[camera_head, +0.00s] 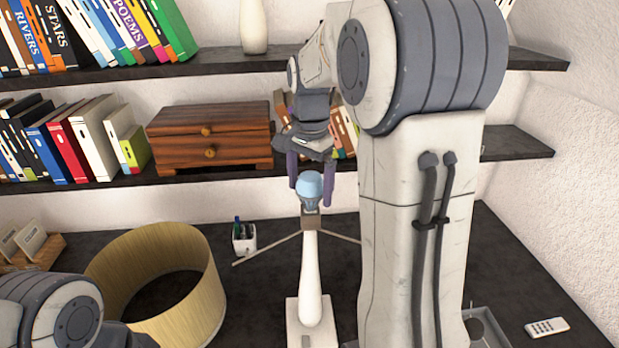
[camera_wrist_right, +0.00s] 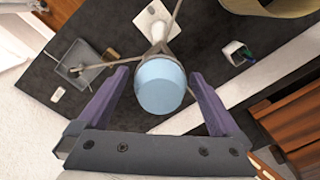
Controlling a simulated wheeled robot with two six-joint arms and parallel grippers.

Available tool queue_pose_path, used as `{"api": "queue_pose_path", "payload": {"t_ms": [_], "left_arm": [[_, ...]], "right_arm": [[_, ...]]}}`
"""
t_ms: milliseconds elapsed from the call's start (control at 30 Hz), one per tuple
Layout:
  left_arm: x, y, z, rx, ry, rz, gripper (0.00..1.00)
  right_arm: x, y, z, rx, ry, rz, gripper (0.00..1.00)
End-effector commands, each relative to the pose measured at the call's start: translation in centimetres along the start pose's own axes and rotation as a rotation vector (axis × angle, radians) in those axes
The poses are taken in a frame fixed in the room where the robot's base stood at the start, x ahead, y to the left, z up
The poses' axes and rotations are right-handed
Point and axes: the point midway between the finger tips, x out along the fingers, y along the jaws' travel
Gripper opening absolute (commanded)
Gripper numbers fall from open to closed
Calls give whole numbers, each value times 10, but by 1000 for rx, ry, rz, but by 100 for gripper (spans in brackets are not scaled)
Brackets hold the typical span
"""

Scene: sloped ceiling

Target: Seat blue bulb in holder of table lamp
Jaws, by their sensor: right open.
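The table lamp (camera_head: 310,280) stands upright on the dark desk, with a white stem and thin arms spreading below its holder (camera_head: 311,220). The blue bulb (camera_head: 310,187) is upright at the top of the holder; how deep it sits cannot be told. My right gripper (camera_head: 310,196) is open, with its purple fingers on either side of the bulb. In the right wrist view the bulb (camera_wrist_right: 161,85) shows between the spread fingers, with a gap on each side. The lamp base (camera_wrist_right: 157,25) shows beyond it. My left gripper is out of view; only part of its arm shows at lower left.
A tan lampshade (camera_head: 160,280) stands on the desk at left. A pen cup (camera_head: 243,238) stands behind the lamp. A grey tray (camera_head: 490,330) and a remote (camera_head: 547,327) are at right. Shelves with books and a wooden drawer box (camera_head: 210,137) are behind.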

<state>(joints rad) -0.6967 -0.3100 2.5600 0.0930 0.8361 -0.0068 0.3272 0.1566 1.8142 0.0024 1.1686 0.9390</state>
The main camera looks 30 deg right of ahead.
Motion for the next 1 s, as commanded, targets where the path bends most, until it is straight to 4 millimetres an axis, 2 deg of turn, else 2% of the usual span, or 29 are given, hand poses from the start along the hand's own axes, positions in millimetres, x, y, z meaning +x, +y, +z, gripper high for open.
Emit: {"api": "queue_pose_path", "payload": {"t_ms": [167,400,600,867,967,1000], "left_arm": [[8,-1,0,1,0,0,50],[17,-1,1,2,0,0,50],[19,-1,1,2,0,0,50],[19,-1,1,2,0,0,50],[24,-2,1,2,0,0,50],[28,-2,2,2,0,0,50]], "right_arm": [[-21,-1,-1,0,5,-7,100],[-70,-1,-1,0,5,-6,100],[-96,-1,0,0,2,-3,100],[-103,0,0,-1,1,-1,100],[-95,-4,10,-47,-1,-3,100],[-86,-6,20,-94,-3,-4,100]]}}
